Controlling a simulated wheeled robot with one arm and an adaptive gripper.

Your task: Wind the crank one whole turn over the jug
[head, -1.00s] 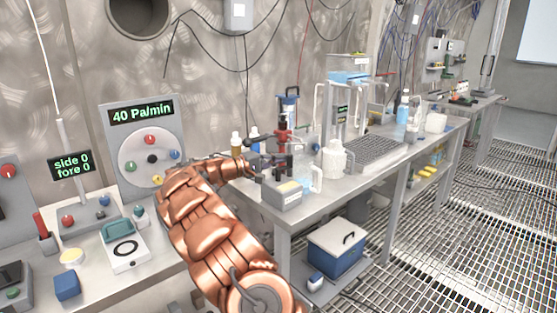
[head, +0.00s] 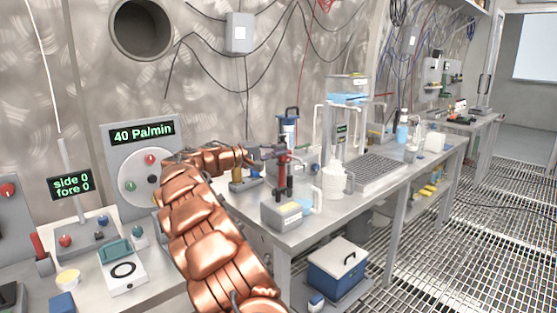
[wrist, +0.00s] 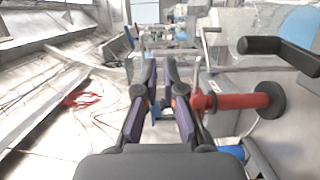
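My gripper (head: 277,150) is at the end of the copper arm, beside a red post (head: 283,172) on the bench. In the wrist view my gripper (wrist: 161,64) has its two dark fingers a little apart, with nothing clearly held between them. The red post (wrist: 240,101) lies sideways there, just right of the fingers, with a black disc at its end. An angled black crank-like handle (wrist: 280,47) is at the upper right, clear of the fingers. A clear jug (head: 306,191) with pale blue contents stands in front of the post. Which part is the crank is not certain.
A grey box (head: 284,214) stands close to the jug. A blue cylinder (head: 288,131) is behind the post. A white bottle (head: 338,179) and a grey rack (head: 368,170) are to the right. A panel (head: 143,135) reads 40 Pa/min at left.

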